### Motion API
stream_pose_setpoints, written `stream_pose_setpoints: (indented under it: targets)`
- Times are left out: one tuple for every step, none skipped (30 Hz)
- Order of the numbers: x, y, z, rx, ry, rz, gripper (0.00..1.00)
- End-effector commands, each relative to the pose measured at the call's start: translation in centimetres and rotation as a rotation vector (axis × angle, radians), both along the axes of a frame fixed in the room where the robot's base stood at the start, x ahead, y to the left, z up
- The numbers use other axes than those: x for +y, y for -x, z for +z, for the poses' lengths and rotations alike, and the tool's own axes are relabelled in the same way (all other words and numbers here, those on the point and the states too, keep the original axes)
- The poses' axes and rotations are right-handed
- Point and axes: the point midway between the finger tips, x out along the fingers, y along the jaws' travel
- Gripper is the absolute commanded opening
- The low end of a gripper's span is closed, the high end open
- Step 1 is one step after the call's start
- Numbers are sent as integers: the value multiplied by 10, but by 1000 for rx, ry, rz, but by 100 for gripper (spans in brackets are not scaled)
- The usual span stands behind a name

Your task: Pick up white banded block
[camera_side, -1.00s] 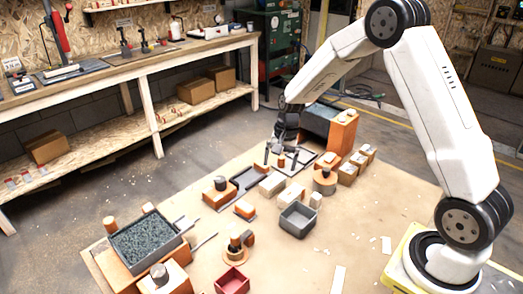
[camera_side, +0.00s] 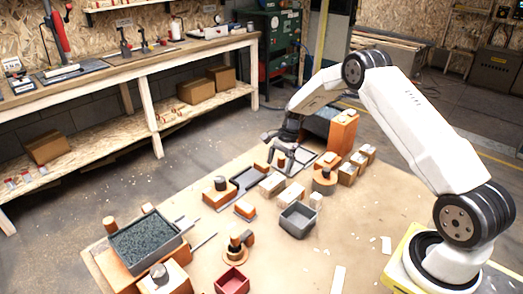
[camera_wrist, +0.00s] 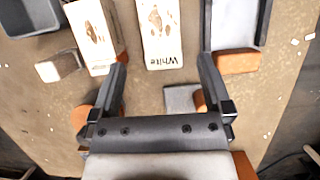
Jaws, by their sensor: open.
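My gripper is open and holds nothing. A second pale block (camera_wrist: 93,36) with a brown mark lies to its left. In the side view my gripper (camera_side: 279,164) hangs above the board behind the pale blocks. The block next to the grey tray (camera_side: 272,184) appears to be the marked one. Its band cannot be made out. The fingers look apart from both blocks.
A grey tray (camera_wrist: 234,24) lies right of the marked block, an orange piece (camera_wrist: 237,61) at its end. A grey bin (camera_side: 298,220) and small pale block (camera_wrist: 57,67) stand left in the wrist view. A tall orange block (camera_side: 342,131) stands behind right. Open board lies front right.

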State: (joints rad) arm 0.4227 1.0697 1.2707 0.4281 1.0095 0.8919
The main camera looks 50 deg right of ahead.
Motion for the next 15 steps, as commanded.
stream_pose_setpoints:
  targets:
    - [2,0,-4,2,0,1,100]
    - [3,0,-7,1,0,1,100]
    - [4,0,-10,1,0,2,100]
    - [5,0,-12,1,0,2,100]
    - [6,0,-14,1,0,2,100]
    - [7,0,-17,1,0,2,100]
    - [8,0,-18,1,0,2,100]
    - [8,0,-19,1,1,1,100]
    - [8,0,-19,0,1,2,100]
    - [8,0,-19,-1,1,2,100]
    - [8,0,-19,-1,1,2,100]
    - [8,0,-19,-1,1,2,100]
    - [9,0,-19,-1,1,2,100]
    - [9,0,-20,-1,1,2,100]
    - [10,0,-21,0,1,2,100]
